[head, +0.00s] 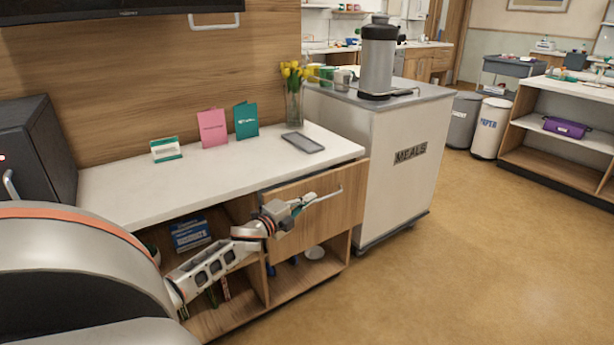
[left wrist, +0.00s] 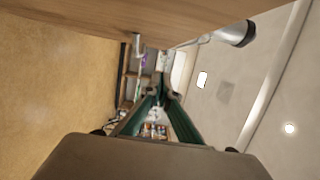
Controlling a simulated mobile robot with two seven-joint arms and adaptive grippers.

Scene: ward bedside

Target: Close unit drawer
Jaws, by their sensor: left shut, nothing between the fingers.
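The unit drawer (head: 335,205) has a wooden front with a pale bar handle (head: 326,195), under the right end of the white-topped bedside unit. Its front seems to stand slightly out from the unit, with a dark gap along its top left. My left gripper (head: 306,199) is shut and empty, at the left part of the handle; I cannot tell whether it touches. In the left wrist view its dark green fingers (left wrist: 162,88) meet at the tips. My right gripper is out of view.
On the unit's white top (head: 120,190) are a pink card (head: 212,128), a green card (head: 246,120), a grey phone-like slab (head: 303,143) and a vase of yellow flowers (head: 294,95). A meals cart (head: 385,180) stands close to the right. The floor (head: 480,260) in front is clear.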

